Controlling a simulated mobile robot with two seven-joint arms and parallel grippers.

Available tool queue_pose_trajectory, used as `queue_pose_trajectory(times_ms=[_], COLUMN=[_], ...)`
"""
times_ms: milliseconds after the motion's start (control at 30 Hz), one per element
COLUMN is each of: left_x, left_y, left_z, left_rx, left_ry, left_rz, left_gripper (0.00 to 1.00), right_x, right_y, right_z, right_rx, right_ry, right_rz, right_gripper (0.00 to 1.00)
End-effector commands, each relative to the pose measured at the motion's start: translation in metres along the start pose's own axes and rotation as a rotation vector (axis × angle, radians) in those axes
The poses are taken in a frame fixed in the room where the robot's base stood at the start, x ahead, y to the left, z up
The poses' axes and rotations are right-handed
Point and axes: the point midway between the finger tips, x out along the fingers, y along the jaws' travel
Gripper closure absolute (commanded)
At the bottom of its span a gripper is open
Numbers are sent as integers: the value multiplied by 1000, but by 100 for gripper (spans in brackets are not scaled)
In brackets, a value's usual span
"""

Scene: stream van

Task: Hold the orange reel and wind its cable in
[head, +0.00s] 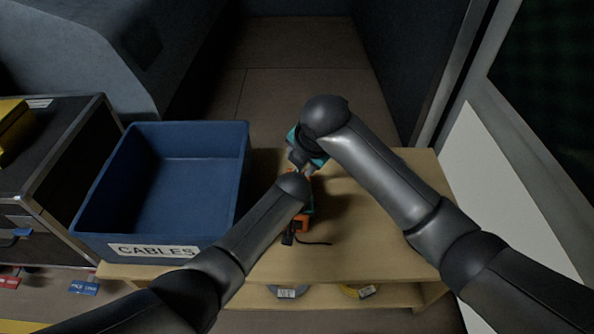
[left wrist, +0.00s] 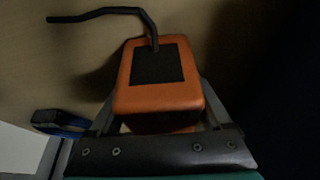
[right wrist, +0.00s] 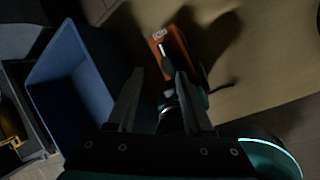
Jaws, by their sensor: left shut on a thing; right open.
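The orange reel (head: 302,223) is on the wooden table, mostly hidden in the head view by my left arm. In the left wrist view the reel (left wrist: 137,97) shows an orange body with a black square panel, and a short black cable (left wrist: 110,11) leads out of it. My left gripper (left wrist: 160,108) is shut on the reel's body, one finger on each side. My right gripper (right wrist: 155,88) is open and empty above the reel (right wrist: 184,58), which has a small pale part on it. The right fingertips are hidden in the head view.
A blue bin (head: 222,222) labelled CABLES stands left of the reel and looks empty. The wooden table (head: 365,245) is clear to the right. A dark case (head: 75,130) is at far left. Rolls (head: 358,291) sit on a shelf below the table's front edge.

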Motion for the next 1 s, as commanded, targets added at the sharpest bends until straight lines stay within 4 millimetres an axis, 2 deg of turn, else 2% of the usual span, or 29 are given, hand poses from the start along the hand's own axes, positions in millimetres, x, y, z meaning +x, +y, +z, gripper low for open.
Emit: queue_pose_trajectory(times_ms=[100,233,400,533,667,1000], left_x=[-1,-1,-1,-1,-1,-1], left_y=[1,1,1,1,1,1], left_z=[-2,-2,-2,-2,-2,-2], left_rx=[0,0,0,0,0,0], left_ry=[4,4,4,4,4,4], left_rz=[1,1,1,1,1,1], left_gripper=[95,95,95,95,95,95], right_x=[-8,-15,-20,-18,-4,46], right_y=[12,17,19,18,15,7], right_z=[-2,-2,0,0,0,3], right_rx=[-246,-456,-610,-647,-648,-646], right_ry=[-4,-3,1,4,7,6], right_rz=[-61,-124,-177,-190,-193,-191], right_gripper=[49,49,49,49,49,49])
